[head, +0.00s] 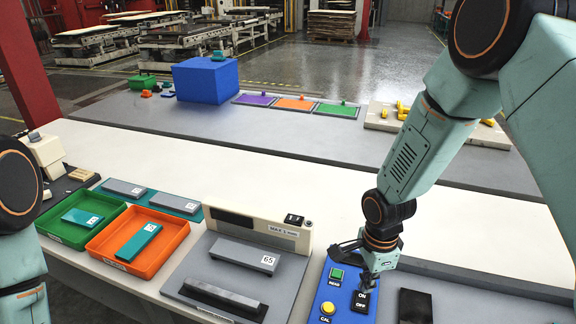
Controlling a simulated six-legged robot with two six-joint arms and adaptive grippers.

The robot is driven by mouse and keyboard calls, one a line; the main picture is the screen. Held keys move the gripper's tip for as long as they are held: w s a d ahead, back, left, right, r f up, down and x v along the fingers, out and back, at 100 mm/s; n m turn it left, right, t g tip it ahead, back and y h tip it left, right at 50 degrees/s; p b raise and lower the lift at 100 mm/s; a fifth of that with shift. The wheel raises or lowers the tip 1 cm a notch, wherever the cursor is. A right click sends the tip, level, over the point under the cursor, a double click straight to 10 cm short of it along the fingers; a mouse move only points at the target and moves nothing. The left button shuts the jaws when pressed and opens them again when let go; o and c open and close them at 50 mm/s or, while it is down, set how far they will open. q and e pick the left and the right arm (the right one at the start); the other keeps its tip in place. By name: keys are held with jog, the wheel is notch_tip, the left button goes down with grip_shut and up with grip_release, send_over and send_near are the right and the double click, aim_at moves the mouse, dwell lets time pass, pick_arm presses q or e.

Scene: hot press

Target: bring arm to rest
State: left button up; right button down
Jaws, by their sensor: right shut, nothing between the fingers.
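My right arm comes in from the upper right and reaches down to the blue control panel (324,312). My right gripper (367,284) is shut and empty, with its tips at or just above the black ON/OFF switch (361,302); whether they touch it I cannot tell. The panel also has a green button (337,274) and a yellow button (327,308). Part of my left arm shows at the left edge, but its gripper is not in view.
Left of the panel stands a grey measuring device (285,285) with a block marked 65 (243,256). Further left are an orange tray (180,238) and a green tray (75,241), each with a teal block. A blue box (206,80) stands at the back. The white strip behind is clear.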

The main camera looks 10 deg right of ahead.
aim_at(361, 306)
jog(key=shift+s+f+b, duration=0.1)
jog(key=shift+f+b, duration=3)
jog(key=shift+f, duration=0.25)
jog(key=shift+r, duration=0.1)
